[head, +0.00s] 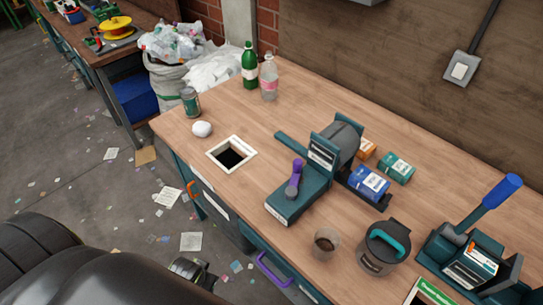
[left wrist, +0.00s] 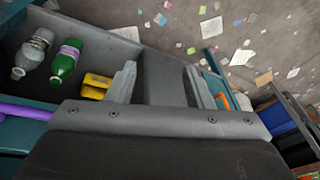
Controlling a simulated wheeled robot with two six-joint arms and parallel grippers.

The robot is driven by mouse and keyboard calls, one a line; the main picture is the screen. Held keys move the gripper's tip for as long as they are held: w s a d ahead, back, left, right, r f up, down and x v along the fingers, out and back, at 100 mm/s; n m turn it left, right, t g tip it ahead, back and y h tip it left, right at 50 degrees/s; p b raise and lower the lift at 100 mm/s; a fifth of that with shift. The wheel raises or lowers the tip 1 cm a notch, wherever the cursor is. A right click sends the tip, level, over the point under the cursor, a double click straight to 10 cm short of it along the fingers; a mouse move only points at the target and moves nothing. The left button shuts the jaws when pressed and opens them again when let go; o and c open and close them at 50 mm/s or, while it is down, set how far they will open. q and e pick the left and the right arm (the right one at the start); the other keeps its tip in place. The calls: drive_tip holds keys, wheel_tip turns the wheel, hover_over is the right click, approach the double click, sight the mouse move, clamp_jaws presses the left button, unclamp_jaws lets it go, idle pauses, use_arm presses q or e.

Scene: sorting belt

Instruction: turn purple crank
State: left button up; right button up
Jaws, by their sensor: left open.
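The purple crank (head: 295,178) stands on a teal machine (head: 298,204) in the middle of the workbench. Its grip points up and is tilted. The crank does not show in the left wrist view. My right gripper is not in view.
A framed square hole (head: 231,154) and a white ball (head: 202,129) lie left of the machine. Below, a bin holds a green bottle (left wrist: 65,61), a clear bottle (left wrist: 33,54) and a yellow item (left wrist: 95,86).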

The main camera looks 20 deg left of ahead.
use_arm(q)
drive_tip(key=w+d+r+m+t, duration=0.1)
drive_tip(key=w+r, duration=0.2)
drive_tip(key=r, duration=0.5)
drive_tip(key=w+d+r+m, duration=0.1)
drive_tip(key=w+r, duration=0.2)
drive_tip(key=r, duration=0.4)
drive_tip(key=m+g+h+p, duration=0.15)
drive_tip(key=m+h, duration=0.45)
drive_tip(key=m, duration=0.7)
approach(297, 161)
drive_tip(key=shift+g, duration=0.35)
drive_tip(key=b+x, duration=0.1)
drive_tip(key=b, duration=0.2)
drive_tip(key=b+x, duration=0.2)
drive_tip(key=b, duration=0.2)
drive_tip(key=b+x, duration=0.2)
drive_tip(key=b, duration=0.2)
drive_tip(key=shift+w+d+f, duration=0.1)
drive_tip(key=shift+w+f, duration=0.05)
drive_tip(key=shift+w, duration=0.2)
drive_tip(key=x, duration=0.3)
drive_tip(key=shift+d+f+b, duration=0.25)
drive_tip(key=shift+b, duration=0.05)
drive_tip(key=shift+x, duration=0.75)
drive_tip(key=shift+a, duration=0.1)
drive_tip(key=shift+c, duration=0.2)
clamp_jaws()
